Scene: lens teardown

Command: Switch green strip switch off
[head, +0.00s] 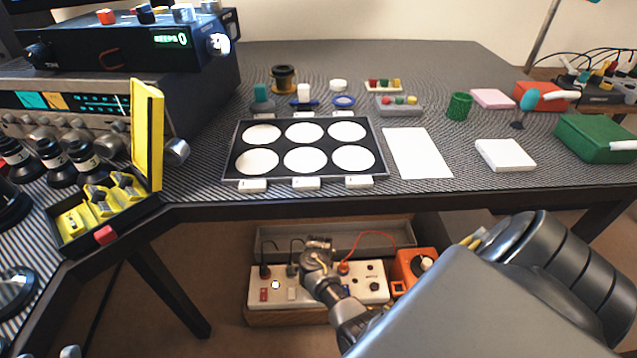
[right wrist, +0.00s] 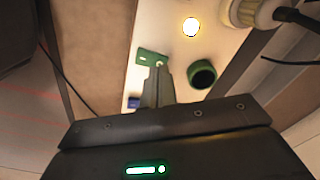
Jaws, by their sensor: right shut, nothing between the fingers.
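The power strip (head: 292,294) is a pale panel on a wooden base under the table in the head view. It also shows in the right wrist view (right wrist: 178,50), with a green switch (right wrist: 148,57) on it. My right gripper (right wrist: 158,68) is shut and empty. Its fingertips are at the near edge of the green switch; I cannot tell whether they touch it. In the head view my right arm crosses the strip and hides its middle, so the green switch does not show there. My left gripper is not in view.
Near the fingers are a dark green ring (right wrist: 202,74), a lit round lamp (right wrist: 191,27) and a blue part (right wrist: 134,102). Plugs and cables stand on the strip. An orange box (head: 408,267) is to its right, and a grey tray (head: 383,240) behind. The table edge (head: 240,205) hangs above.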

